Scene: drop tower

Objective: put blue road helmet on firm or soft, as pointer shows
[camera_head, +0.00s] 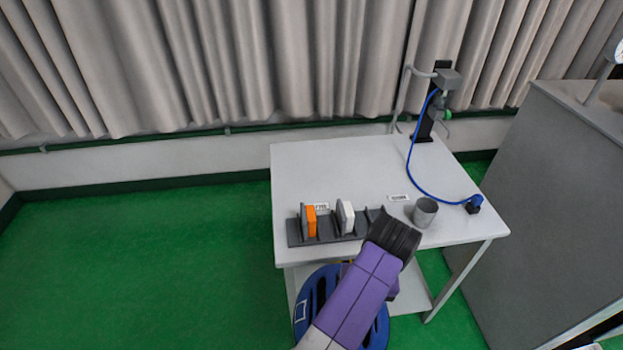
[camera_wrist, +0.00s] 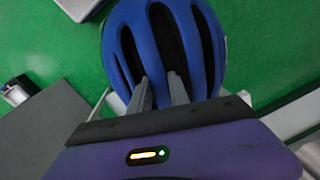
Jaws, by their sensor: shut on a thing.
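The blue road helmet (camera_wrist: 187,50) fills the upper middle of the wrist view, with long dark vents in its shell. My gripper (camera_wrist: 160,84) is shut on it, the two grey fingers reaching into the vent area at its near edge. In the head view the helmet (camera_head: 380,328) hangs in front of the table, partly hidden behind my purple forearm. The gripper's fingertips are hidden there. No firm or soft place can be made out. A round dial, partly cut off, shows at the upper right edge (camera_head: 619,50); its pointer cannot be read.
A white table (camera_head: 330,165) bears a dark rack (camera_head: 296,232) with an orange block (camera_head: 310,221) and a white block (camera_head: 345,216), a grey cup (camera_head: 425,212) and a black stand with a blue cable (camera_head: 411,160). A grey cabinet (camera_head: 545,200) stands right. Green floor at left is clear.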

